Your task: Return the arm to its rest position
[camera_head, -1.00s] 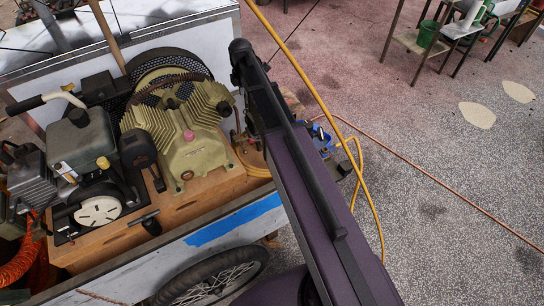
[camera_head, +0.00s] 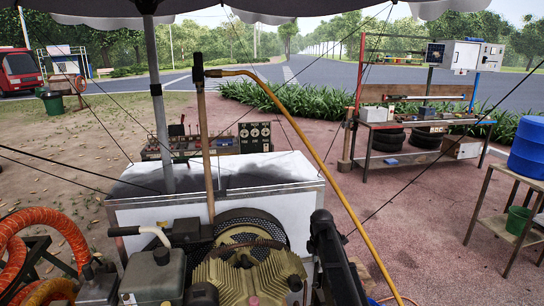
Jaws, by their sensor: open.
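My arm (camera_head: 335,262) shows at the bottom, right of centre, as a dark link rising beside the compressor. Its upper end stands near the right side of the compressor's finned block. My gripper is not in view. The compressor (camera_head: 250,278) is an olive-green finned block with a dark wheel behind it, cut off by the bottom edge. A grey engine (camera_head: 152,275) sits left of it.
A white cart box (camera_head: 270,180) stands behind the compressor. A wooden pole (camera_head: 205,150) carries a yellow hose (camera_head: 300,150) that slopes down right past my arm. Orange ducting (camera_head: 45,225) lies at left. Paving is open between my arm and the right-hand table (camera_head: 500,225).

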